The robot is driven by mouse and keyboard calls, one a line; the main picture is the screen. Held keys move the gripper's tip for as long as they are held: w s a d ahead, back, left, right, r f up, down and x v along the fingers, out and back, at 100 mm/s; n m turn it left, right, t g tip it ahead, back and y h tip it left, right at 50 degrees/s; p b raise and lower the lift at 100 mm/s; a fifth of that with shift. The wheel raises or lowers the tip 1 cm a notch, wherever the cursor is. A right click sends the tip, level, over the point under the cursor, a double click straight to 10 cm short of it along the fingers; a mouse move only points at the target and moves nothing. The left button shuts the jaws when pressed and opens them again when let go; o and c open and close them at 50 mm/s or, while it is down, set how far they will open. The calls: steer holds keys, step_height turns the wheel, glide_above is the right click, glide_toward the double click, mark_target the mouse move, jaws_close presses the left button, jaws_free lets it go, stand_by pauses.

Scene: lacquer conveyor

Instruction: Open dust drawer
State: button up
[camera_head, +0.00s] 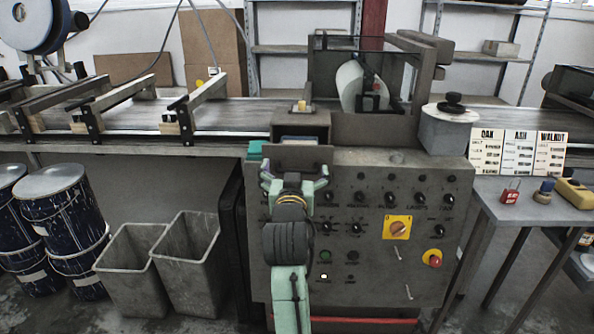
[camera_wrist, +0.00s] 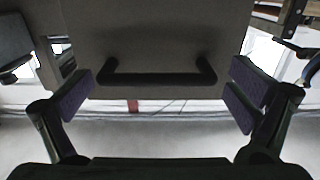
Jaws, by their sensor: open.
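The dust drawer's front shows in the wrist view as a flat grey-brown panel (camera_wrist: 150,35) with a dark bar handle (camera_wrist: 157,79) across its lower part. My gripper (camera_wrist: 160,94) is open, with one purple-padded finger on each side of the handle and clear gaps to it. In the head view my gripper (camera_head: 295,175) is in front of the machine, just below a grey-brown plate (camera_head: 305,155) that looks like the drawer front. The handle is hidden there by my gripper. I cannot tell from this angle whether the drawer is fully shut.
A control panel (camera_head: 370,230) with several knobs and a red button lies behind and right of my arm. Grey bins (camera_head: 190,258) and dark drums (camera_head: 65,215) stand at left. A side table (camera_head: 525,208) with sample boards is at right. The conveyor (camera_head: 225,116) runs behind.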

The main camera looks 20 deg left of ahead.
steer(key=shift+d+f, duration=0.1)
steer(key=shift+d, duration=0.05)
steer(key=v, duration=0.7)
steer(key=shift+s, duration=0.25)
